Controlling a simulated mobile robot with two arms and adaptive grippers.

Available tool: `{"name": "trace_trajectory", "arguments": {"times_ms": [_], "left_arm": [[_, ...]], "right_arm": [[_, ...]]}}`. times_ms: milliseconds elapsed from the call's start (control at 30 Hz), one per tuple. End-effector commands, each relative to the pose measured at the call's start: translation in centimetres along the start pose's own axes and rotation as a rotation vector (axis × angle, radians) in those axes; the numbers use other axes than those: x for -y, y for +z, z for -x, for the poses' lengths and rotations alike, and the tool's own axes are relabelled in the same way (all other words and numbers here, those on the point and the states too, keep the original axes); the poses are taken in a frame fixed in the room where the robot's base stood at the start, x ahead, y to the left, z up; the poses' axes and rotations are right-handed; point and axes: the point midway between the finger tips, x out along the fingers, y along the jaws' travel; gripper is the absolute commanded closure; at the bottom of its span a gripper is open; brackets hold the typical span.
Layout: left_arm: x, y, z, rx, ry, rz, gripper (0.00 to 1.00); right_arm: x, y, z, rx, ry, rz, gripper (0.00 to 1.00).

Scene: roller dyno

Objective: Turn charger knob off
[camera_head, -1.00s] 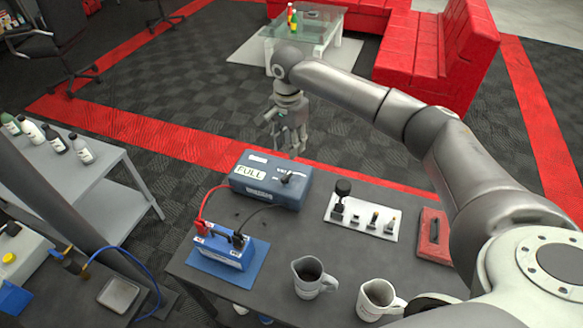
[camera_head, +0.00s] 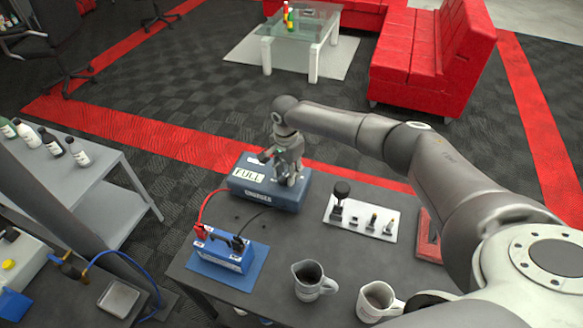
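The charger is a blue box (camera_head: 262,198) with a white FULL label, standing at the back of the dark table. My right gripper (camera_head: 287,178) points down over the right part of the charger's top. The knob, seen on that part of the top a second ago, is now hidden by the gripper. Whether the fingers touch the knob, and how wide they are, I cannot tell. My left gripper is not in view.
A blue battery (camera_head: 222,248) with red and black cables stands front left of the charger. A white tray (camera_head: 348,230) with several knobbed pieces lies to the right, near a red item (camera_head: 426,240). Two mugs (camera_head: 312,281) (camera_head: 376,300) stand at the front.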

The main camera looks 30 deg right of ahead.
Motion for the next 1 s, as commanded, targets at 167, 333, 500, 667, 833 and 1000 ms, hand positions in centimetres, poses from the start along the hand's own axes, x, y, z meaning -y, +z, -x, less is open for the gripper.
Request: {"name": "trace_trajectory", "arguments": {"times_ms": [167,333,500,667,833,1000], "left_arm": [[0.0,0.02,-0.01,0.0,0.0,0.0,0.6],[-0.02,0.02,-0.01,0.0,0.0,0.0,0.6],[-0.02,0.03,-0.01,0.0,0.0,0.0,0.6],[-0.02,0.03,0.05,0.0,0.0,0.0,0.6],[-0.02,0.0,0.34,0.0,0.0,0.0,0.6],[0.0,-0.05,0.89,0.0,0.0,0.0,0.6]], "right_arm": [[-0.02,0.01,-0.02,0.001,0.0,0.0,0.66],[-0.03,0.01,0.0,0.001,0.0,0.0,0.88],[0.02,0.02,0.03,0.001,-0.002,0.0,1.0],[0.09,0.05,0.11,0.002,-0.003,0.004,1.0],[0.19,0.07,0.18,0.003,-0.005,0.04,1.0],[0.38,0.2,0.29,0.004,-0.006,0.13,1.0]]}}
